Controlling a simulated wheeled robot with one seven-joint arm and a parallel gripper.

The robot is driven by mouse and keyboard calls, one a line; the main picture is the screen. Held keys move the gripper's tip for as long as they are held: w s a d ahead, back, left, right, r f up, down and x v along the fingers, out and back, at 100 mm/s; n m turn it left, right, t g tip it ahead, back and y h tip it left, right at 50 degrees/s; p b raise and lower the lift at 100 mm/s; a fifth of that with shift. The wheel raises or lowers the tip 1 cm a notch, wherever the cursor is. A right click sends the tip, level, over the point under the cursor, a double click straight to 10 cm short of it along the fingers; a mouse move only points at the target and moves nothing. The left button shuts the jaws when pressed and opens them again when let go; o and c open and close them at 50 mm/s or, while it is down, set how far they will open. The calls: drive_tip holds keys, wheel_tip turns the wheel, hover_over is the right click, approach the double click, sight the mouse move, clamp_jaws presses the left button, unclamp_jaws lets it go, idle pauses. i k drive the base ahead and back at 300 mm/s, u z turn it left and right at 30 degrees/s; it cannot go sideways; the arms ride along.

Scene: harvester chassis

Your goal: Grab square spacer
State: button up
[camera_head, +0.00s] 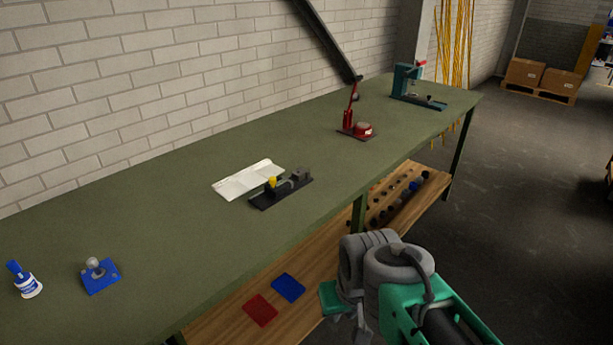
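No part in the head view is clearly a square spacer, and I cannot tell which one it is. A flat red square piece (260,310) and a flat blue square piece (288,289) lie side by side on the wooden lower shelf. A blue square plate (101,278) with a grey ball-topped post sits on the green bench top at the left. My grey and green arm reaches in at the lower right, in front of the bench.
The lower shelf (225,325) holds several dark round parts farther along. Floor at the right is clear.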

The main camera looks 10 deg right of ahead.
sight(298, 175)
drive_tip(key=z, duration=0.8)
drive_tip(key=i, duration=1.4)
drive_tip(key=u, duration=3.5)
